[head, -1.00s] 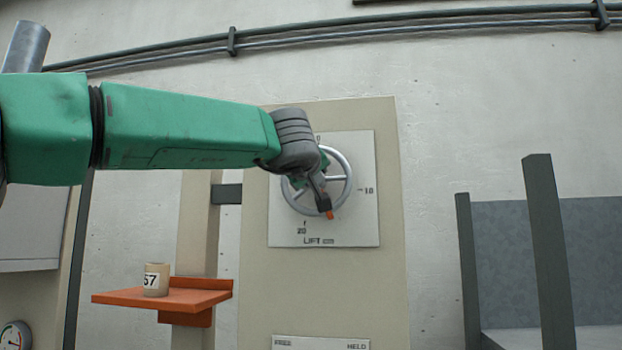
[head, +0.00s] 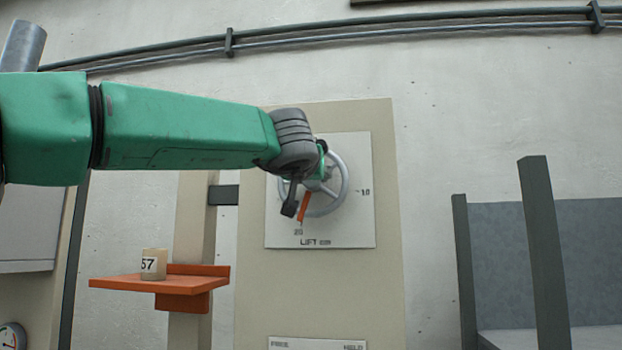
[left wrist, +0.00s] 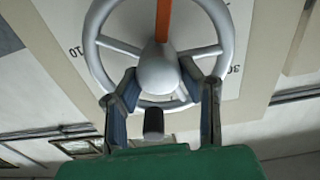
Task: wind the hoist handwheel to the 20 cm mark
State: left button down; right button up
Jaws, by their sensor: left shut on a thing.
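The silver hoist handwheel (head: 343,176) is on a white dial plate (head: 361,228) marked "LIFT cm". Its orange pointer (head: 304,207) slants down and left, its tip at or very near the 20 mark (head: 298,232); the exact gap is too small to tell. My left gripper (head: 306,180) is shut on the handwheel and covers its left part. In the left wrist view, the fingers (left wrist: 160,78) lie on both sides of the wheel's hub (left wrist: 158,72). The pointer there (left wrist: 163,20) rises from the hub, between the 10 and 30 marks. My right gripper is out of view.
The dial is on a beige panel (head: 385,290) with a FREE/HELD label (head: 317,344) below. An orange shelf (head: 120,285) at left bears a small tan cup (head: 154,263) marked 57. A grey post (head: 545,250) and a blue-grey panel stand at right.

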pick_arm(q)
jog(key=shift+w+d+f, duration=0.1)
jog(key=shift+d+f, duration=0.15)
jog(key=shift+f, duration=0.35)
jog(key=c, duration=1.1)
grip_release()
jog(key=shift+r, duration=0.15)
jog(key=shift+a+r, duration=0.1)
jog(key=s, duration=1.2)
jog(key=shift+a, duration=0.45)
